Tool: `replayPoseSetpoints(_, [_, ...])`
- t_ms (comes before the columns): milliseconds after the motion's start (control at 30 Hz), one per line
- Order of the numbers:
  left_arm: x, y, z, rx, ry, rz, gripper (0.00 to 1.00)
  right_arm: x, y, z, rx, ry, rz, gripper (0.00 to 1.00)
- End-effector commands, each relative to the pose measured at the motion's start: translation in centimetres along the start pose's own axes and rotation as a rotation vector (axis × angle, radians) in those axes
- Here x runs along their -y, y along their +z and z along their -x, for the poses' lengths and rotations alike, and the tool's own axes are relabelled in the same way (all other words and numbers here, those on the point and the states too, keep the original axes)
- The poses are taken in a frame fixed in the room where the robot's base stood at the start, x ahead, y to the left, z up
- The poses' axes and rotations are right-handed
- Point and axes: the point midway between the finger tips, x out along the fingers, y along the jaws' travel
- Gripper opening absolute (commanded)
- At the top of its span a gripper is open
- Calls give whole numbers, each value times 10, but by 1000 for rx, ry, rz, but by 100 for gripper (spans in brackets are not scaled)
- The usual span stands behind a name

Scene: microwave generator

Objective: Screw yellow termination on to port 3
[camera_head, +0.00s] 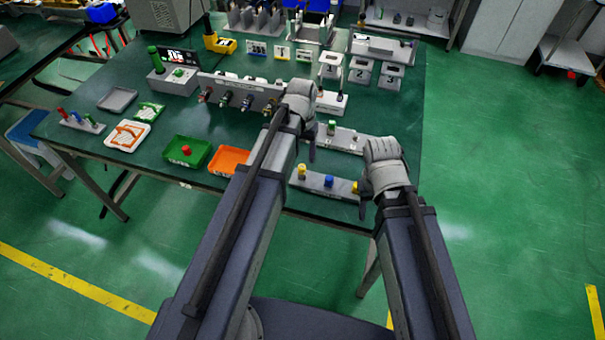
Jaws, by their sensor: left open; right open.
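A yellow termination (302,170) stands on the grey front holder strip (318,183) near the table's front edge. A second yellow piece (355,187) is at the strip's right end, close to my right gripper. The long grey port box (238,88) carries several ports along its front; their numbers are too small to read. My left gripper (311,140) is open above the table, between the box's right end and the holders, and hides part of both. My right gripper (365,198) is open at the front strip's right end, beside the yellow piece. Contact there cannot be told.
A blue piece (328,181) stands between the yellow ones. Behind is another holder with a green piece (331,127). Green (203,140) and orange (247,155) trays lie left of my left arm. Numbered white stands (360,69) are at the back right.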

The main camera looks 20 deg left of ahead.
Motion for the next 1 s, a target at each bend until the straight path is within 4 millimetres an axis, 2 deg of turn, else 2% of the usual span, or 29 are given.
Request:
replayPoseSetpoints(33, [0,0,-11,0,0,0,62,1,-1,-11,0,0,0,50])
replayPoseSetpoints(500, [0,0,-71,0,0,0,62,7,-4,-71,0,0,0,50])
replayPoseSetpoints(633, [0,0,-77,0,0,0,62,7,-4,-76,0,0,0,50])
replayPoseSetpoints(1000, [0,0,-76,0,0,0,62,7,-4,-76,0,0,0,50])
